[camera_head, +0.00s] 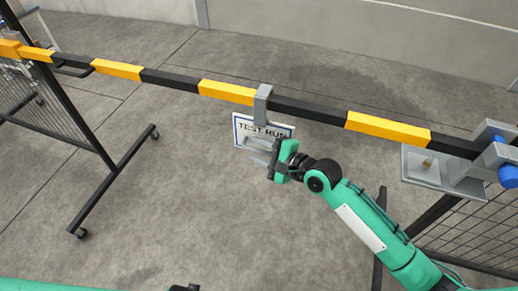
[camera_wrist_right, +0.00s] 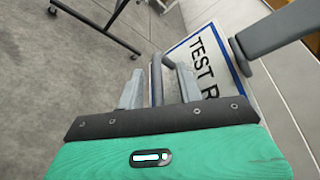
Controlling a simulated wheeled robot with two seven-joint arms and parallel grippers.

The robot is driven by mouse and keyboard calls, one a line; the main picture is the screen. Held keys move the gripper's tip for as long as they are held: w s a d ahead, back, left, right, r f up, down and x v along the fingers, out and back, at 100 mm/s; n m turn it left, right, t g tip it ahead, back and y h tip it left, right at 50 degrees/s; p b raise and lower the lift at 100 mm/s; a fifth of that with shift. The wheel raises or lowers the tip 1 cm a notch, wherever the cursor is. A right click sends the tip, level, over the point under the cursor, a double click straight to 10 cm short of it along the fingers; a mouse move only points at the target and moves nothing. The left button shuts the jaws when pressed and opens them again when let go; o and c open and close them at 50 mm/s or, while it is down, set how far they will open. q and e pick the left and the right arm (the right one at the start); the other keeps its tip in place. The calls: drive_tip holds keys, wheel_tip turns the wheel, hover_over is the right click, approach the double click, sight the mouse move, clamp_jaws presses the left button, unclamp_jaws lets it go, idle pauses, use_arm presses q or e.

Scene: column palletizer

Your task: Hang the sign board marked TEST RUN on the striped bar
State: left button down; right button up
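The white sign board (camera_head: 243,131) with a blue border reads TEST RUN and hangs below the striped bar (camera_head: 318,112). Its grey hook (camera_head: 263,93) lies over the top of the bar. My right gripper (camera_head: 258,152) is in front of the sign and hides its lower part. In the right wrist view, the fingers (camera_wrist_right: 157,88) stand apart on both sides of a dark grey handle (camera_wrist_right: 156,80), with gaps visible. The sign (camera_wrist_right: 198,60) is beyond them, its lettering partly hidden. My left gripper does not show clearly in either view.
A grey bracket plate (camera_head: 425,167) with blue knobs holds the bar's right end. A mesh stand on casters (camera_head: 112,170) is at the left, and mesh (camera_head: 480,235) shows at lower right. The concrete floor (camera_head: 200,210) below the bar is open.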

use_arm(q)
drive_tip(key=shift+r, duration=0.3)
use_arm(e)
drive_tip(key=v, duration=1.3)
drive_tip(key=shift+s+d, duration=0.25)
drive_tip(key=shift+d, duration=0.1)
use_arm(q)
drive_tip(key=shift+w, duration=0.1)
use_arm(e)
drive_tip(key=shift+w, duration=0.1)
